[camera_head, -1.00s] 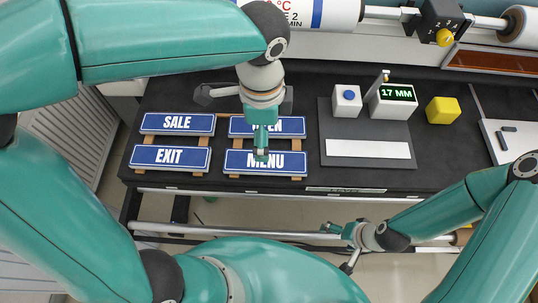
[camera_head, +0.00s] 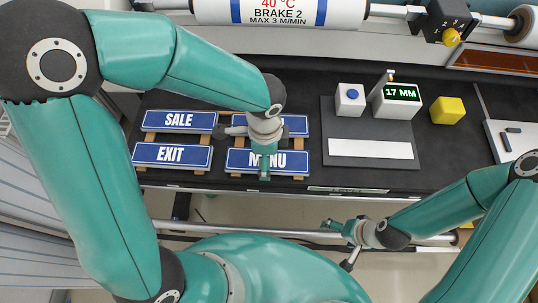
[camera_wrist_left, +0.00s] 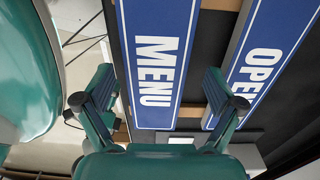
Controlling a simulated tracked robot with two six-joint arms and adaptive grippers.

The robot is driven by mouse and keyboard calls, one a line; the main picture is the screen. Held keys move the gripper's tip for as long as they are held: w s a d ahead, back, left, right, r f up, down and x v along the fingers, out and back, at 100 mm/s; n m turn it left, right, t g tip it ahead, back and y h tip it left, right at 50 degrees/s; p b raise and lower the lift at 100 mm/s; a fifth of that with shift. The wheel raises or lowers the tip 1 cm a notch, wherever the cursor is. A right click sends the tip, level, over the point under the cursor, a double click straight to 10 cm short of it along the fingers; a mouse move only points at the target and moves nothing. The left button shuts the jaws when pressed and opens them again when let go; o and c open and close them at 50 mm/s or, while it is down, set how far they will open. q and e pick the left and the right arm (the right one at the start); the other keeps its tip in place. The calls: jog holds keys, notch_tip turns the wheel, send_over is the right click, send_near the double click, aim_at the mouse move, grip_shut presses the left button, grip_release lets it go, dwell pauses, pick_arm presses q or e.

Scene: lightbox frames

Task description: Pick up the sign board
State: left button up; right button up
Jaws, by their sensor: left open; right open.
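Several blue sign boards with white letters lie on wooden strips at the left of the black table. The SALE board (camera_head: 150,119) is above the EXIT board (camera_head: 145,156). The MENU board (camera_head: 300,170) and the OPEN board (camera_head: 298,122) are to their right. My left gripper (camera_head: 264,170) hangs over the MENU board and hides part of it and most of the OPEN board. In the left wrist view my left gripper (camera_wrist_left: 160,92) is open and empty, with the MENU board (camera_wrist_left: 155,25) between its fingers. Contact cannot be told. My right gripper (camera_head: 336,228) is open beyond the table's front edge.
A grey mat (camera_head: 368,115) holds a white strip (camera_head: 370,149), a white box with a blue button (camera_head: 350,99) and a gauge reading 17 MM (camera_head: 397,103). A yellow cube (camera_head: 447,111) stands right of it. A white roller (camera_head: 280,12) spans the back.

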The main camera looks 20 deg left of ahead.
pick_arm(q)
jog(key=shift+s, duration=0.25)
jog(key=shift+w, duration=0.15)
jog(key=c, duration=1.3)
